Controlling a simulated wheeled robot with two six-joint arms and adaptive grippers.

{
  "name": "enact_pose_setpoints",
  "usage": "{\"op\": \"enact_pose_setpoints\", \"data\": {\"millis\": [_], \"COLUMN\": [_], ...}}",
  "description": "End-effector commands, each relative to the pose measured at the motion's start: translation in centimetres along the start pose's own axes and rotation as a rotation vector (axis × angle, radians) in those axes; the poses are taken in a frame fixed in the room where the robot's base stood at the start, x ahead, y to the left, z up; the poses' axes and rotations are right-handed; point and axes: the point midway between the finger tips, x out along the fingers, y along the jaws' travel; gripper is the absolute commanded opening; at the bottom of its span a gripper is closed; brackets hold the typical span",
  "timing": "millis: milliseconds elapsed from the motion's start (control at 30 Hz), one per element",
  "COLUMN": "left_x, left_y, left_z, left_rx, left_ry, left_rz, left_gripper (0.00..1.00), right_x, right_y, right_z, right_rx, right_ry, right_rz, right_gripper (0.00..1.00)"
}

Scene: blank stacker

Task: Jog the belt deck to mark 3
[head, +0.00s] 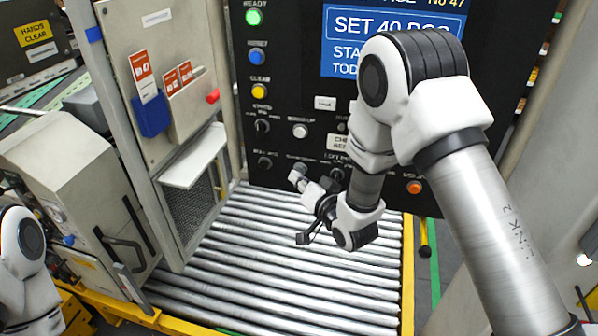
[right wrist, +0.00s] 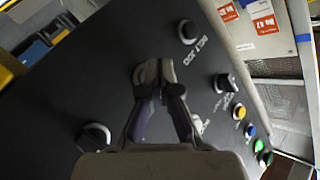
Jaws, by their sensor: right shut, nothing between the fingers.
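The belt deck (head: 250,255) is a bed of metal rollers below the black control panel (head: 290,90). A black knob (head: 265,162) at the panel's lower left also shows in the right wrist view (right wrist: 188,32); its label there appears to read "BELT JOG". The knob's setting is too small to read. My right gripper (head: 297,177) is in front of the lower panel, fingers shut and empty. In the right wrist view its fingertips (right wrist: 153,72) appear beside the jog knob, apart from it in the picture. My left gripper is out of view; only a white arm part shows at lower left.
Another knob (right wrist: 224,83) lies below the yellow button (head: 260,91), with blue (head: 257,57) and green (head: 254,18) buttons above. A third knob (right wrist: 95,137) is on the fingers' other side. A grey cabinet (head: 165,90) with a shelf stands left of the panel.

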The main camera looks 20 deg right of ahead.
Motion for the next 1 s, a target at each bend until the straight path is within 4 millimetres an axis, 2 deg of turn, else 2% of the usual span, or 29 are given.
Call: {"op": "enact_pose_setpoints", "data": {"millis": [533, 1000], "left_x": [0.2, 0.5], "left_y": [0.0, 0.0], "left_z": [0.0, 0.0], "left_rx": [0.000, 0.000], "left_ry": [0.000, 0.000], "left_rz": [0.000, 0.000], "left_gripper": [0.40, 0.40], "right_x": [-1.0, -4.0], "right_y": [-0.7, -2.9], "right_z": [0.8, 3.0], "right_rx": [-0.001, -0.002], "right_ry": [-0.002, -0.002], "right_rz": [0.000, 0.000], "right_gripper": [0.00, 0.00]}}
